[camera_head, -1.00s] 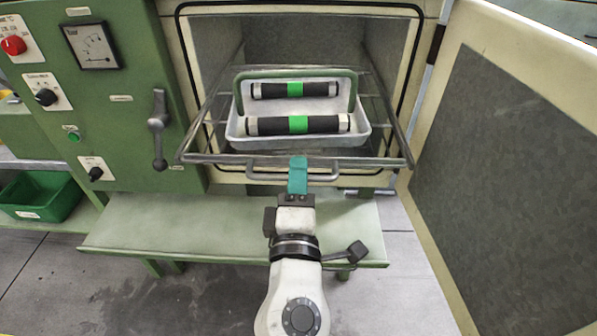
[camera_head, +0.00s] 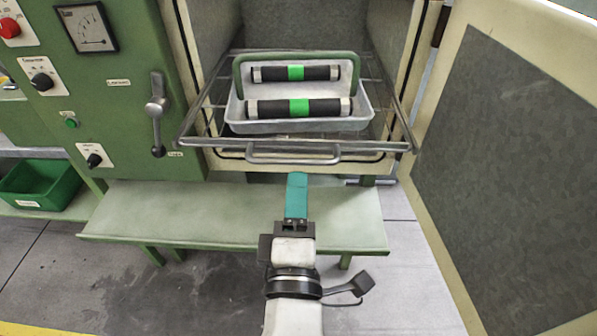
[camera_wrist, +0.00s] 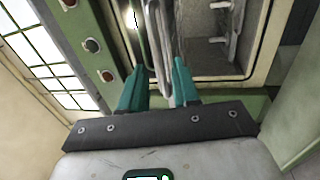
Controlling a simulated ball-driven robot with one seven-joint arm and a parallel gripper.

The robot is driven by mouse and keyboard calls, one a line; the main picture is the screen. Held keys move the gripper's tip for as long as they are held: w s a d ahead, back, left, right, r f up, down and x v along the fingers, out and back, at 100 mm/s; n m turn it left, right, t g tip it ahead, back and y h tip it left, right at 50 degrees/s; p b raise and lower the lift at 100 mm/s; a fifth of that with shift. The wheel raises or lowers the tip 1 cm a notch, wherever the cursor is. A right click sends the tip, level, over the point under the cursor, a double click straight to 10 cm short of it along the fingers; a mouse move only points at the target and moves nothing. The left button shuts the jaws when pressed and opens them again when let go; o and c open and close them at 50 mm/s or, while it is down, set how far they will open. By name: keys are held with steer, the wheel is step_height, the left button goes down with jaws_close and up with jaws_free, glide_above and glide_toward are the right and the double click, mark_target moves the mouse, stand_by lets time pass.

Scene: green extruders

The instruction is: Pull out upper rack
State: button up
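The wire rack (camera_head: 197,143) sticks out of the front of the open oven. Its bar handle (camera_head: 293,159) is at the front edge. A pale tray (camera_head: 297,126) stands on the rack. It holds two black rollers (camera_head: 270,108) with green bands and silver ends. My gripper (camera_head: 297,176) is just in front of and below the handle, with a gap to it. In the wrist view my gripper (camera_wrist: 160,75) shows two teal fingers held apart. Metal bars of the rack (camera_wrist: 155,45) show beyond them, with nothing gripped.
The oven door (camera_head: 515,180) stands wide open at the right. A green control panel (camera_head: 115,90) with a lever (camera_head: 156,112) is at the left. A green bench (camera_head: 230,215) lies below the rack. A green bin (camera_head: 40,185) stands at the far left.

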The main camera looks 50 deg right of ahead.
steer(key=shift+v, duration=2.25)
steer(key=s+d+f+m+g+y, duration=0.1)
steer(key=d+f+m+g+y, duration=0.15)
steer(key=d+f, duration=0.4)
steer(key=s+d+f+m+g+y, duration=0.1)
steer(key=d+f+m+g+y, duration=0.2)
steer(key=f, duration=0.6)
steer(key=s+a+f+m+g+y+p, duration=0.2)
steer(key=s+f+g+y, duration=0.4)
steer(key=f+y, duration=0.4)
step_height(320, 180, down, 2)
steer(key=shift+s+a+f, duration=0.2)
steer(key=shift+s+a, duration=0.5)
steer(key=shift+s, duration=0.05)
